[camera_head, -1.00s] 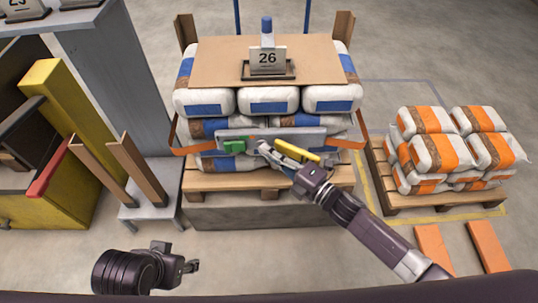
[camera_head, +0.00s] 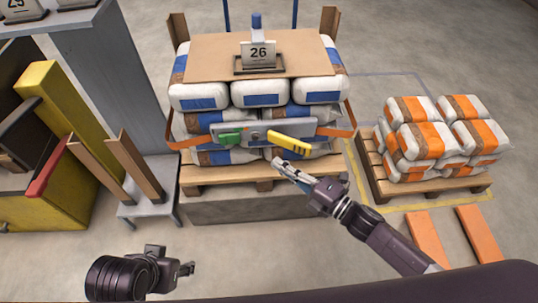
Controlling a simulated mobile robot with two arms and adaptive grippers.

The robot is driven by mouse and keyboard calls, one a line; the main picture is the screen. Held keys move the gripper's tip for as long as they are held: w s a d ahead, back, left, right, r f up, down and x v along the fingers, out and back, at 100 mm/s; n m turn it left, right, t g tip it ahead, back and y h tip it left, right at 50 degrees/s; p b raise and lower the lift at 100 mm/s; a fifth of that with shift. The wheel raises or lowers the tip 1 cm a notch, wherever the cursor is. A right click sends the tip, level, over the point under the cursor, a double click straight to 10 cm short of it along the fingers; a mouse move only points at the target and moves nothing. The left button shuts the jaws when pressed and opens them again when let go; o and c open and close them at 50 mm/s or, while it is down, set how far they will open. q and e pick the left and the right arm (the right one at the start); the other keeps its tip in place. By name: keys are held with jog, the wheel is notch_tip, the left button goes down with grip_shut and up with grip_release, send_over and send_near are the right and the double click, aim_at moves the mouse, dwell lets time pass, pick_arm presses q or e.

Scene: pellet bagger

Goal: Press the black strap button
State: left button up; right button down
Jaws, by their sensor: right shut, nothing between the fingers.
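The strapping unit, a grey bar (camera_head: 302,128), lies across the front of the blue-marked bag stack. It carries a green part (camera_head: 229,138) at its left and a yellow handle (camera_head: 289,143) right of centre. A small dark round spot (camera_head: 254,134) shows between them; I cannot tell if it is the black strap button. My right gripper (camera_head: 277,164) is shut and empty, just below the yellow handle in the picture and apart from the bar. My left gripper (camera_head: 190,268) is low at the left, away from the stack; its jaw opening is unclear.
An orange strap (camera_head: 187,143) runs around the stack, which stands on a wooden pallet (camera_head: 220,176). A cardboard sheet and a "26" sign (camera_head: 259,56) are on top. A pallet of orange-marked bags (camera_head: 420,140) stands right.

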jog(key=v, duration=0.3)
jog(key=shift+s+d, duration=0.15)
jog(key=shift+s, duration=0.15)
dwell(1.1)
